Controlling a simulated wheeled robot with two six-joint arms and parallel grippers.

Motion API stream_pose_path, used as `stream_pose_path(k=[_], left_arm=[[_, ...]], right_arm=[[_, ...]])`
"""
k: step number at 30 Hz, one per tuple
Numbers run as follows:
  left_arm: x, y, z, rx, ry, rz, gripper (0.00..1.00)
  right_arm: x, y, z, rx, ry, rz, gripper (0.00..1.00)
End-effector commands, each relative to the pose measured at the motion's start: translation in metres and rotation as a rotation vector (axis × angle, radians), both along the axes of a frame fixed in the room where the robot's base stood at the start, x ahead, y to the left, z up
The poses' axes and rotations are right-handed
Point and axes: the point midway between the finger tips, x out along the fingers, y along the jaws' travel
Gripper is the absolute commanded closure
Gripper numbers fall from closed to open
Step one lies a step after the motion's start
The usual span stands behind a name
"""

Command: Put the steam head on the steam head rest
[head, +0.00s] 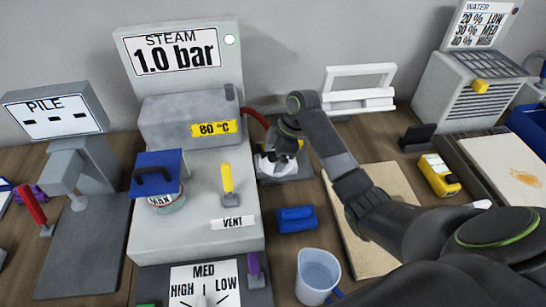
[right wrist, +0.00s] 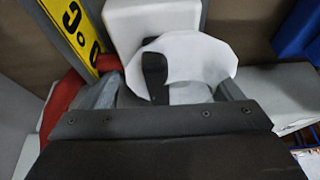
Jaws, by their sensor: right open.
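The steam head, a white piece with a dark grip (right wrist: 200,58), lies between the spread fingers of my right gripper (right wrist: 168,92) in the right wrist view. In the head view my right gripper (head: 279,153) is over it, just right of the steam unit, and hides most of it. The gripper is open; I cannot tell whether a finger touches the steam head. A grey plate (head: 300,172) shows under the white piece and looks like the steam head rest. A red hose (head: 256,117) runs beside it. My left gripper is not in view.
The steam unit (head: 195,228) with its yellow vent lever (head: 227,178) stands close on the left. A blue block (head: 296,219) and a measuring jug (head: 318,275) are in front. A white rack (head: 359,90) is behind, and a wooden board (head: 395,180) lies to the right.

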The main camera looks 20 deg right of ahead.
Motion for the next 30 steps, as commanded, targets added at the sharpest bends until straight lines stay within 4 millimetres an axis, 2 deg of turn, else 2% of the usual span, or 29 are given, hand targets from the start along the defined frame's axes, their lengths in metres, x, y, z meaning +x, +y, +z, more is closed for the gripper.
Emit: stream_pose_path(k=[5,12,18,23,30], left_arm=[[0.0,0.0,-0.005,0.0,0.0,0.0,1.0],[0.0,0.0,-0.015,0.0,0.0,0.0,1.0],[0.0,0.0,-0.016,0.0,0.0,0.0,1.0],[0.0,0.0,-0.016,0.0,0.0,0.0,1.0],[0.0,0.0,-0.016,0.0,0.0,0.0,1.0]], right_arm=[[-0.001,-0.009,0.021,-0.003,-0.007,0.0,0.15],[-0.006,-0.029,0.069,-0.004,-0.007,-0.001,0.15],[-0.009,-0.041,0.101,-0.002,-0.003,-0.002,0.15],[-0.011,-0.044,0.111,0.0,-0.002,-0.001,0.15],[-0.011,-0.045,0.112,0.001,0.0,0.0,0.15]])
